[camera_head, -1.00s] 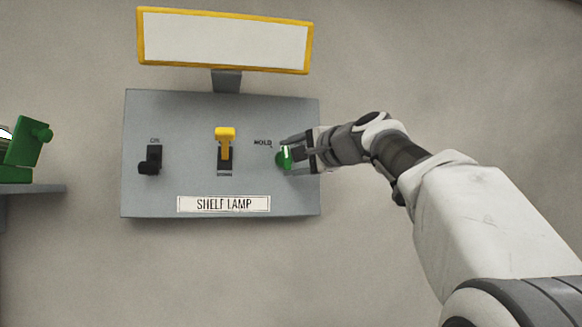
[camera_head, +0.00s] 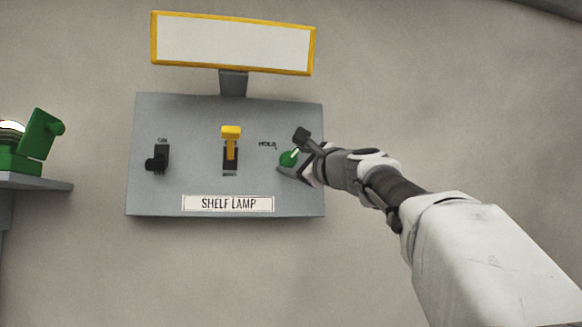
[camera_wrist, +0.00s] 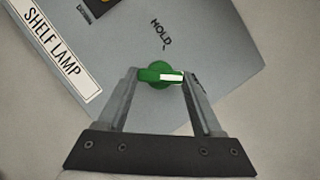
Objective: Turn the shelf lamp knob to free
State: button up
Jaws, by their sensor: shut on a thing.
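The green knob (camera_head: 289,158) with a white pointer stripe sits at the right side of the grey shelf lamp panel (camera_head: 200,178). The word HOLD is printed at its upper left; any other label by the knob is mostly hidden by my gripper. My gripper (camera_head: 296,155) comes in from the right with its jaws tilted. In the wrist view my gripper (camera_wrist: 159,76) has one finger on each side of the knob (camera_wrist: 158,75), shut on it. The white stripe points to the right there, towards one finger, and the HOLD mark is above.
A yellow lever (camera_head: 231,141) stands in the panel's middle and a black switch (camera_head: 158,158) at its left. A yellow-framed white lamp (camera_head: 233,43) is above the panel. A green object (camera_head: 38,138) sits on a shelf (camera_head: 35,182) at the far left. The wall around is bare.

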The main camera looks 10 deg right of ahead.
jog(key=shift+m+t+h, duration=0.3)
jog(key=shift+m, duration=0.4)
jog(key=o, duration=1.4)
jog(key=shift+c, duration=0.2)
jog(key=shift+s+f+b, duration=0.15)
jog(key=shift+s+b, duration=0.05)
jog(key=shift+b, duration=0.15)
